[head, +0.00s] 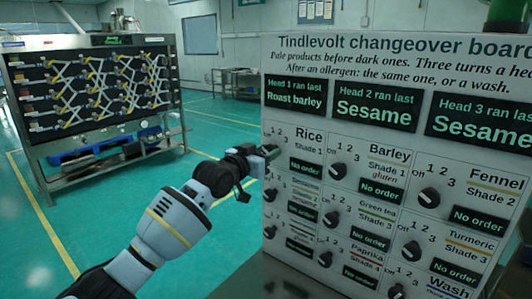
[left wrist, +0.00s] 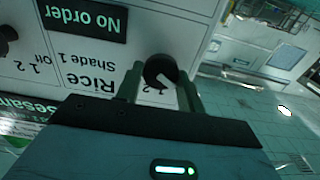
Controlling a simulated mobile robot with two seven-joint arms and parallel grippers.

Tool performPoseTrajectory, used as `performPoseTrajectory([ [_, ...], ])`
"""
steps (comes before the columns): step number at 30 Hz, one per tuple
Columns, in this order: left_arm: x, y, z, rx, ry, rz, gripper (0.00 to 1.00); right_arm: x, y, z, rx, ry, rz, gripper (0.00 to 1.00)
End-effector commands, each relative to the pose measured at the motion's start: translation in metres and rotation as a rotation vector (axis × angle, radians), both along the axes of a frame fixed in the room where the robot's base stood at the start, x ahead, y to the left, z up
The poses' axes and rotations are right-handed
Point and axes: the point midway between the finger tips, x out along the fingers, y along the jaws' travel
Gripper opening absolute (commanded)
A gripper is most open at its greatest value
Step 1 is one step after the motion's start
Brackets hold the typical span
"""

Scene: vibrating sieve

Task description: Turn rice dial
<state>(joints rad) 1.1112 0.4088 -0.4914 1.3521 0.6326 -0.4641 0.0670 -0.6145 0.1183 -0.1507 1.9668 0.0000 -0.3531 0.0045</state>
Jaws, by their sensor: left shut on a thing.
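The Rice dial (left wrist: 160,70) is a round black knob on the white changeover board (head: 332,129). In the left wrist view, where the print is upside down, its white mark points to the lower right of the picture. The Rice display (head: 305,167) reads No order. My right gripper is out of view.
The Barley dial (head: 337,171) is the closest dial to the right. Several more dials and displays fill the board below and beside it. A rack with crossed linkages (head: 90,85) stands at the far left. Open green floor (head: 225,120) lies between.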

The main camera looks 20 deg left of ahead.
Motion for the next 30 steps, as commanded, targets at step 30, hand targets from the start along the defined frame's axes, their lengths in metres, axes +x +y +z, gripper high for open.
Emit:
performPoseTrajectory([
  [30,-0.0009,-0.002,-0.0006,0.734,-0.264,0.001,0.15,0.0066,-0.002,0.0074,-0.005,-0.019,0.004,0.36],
])
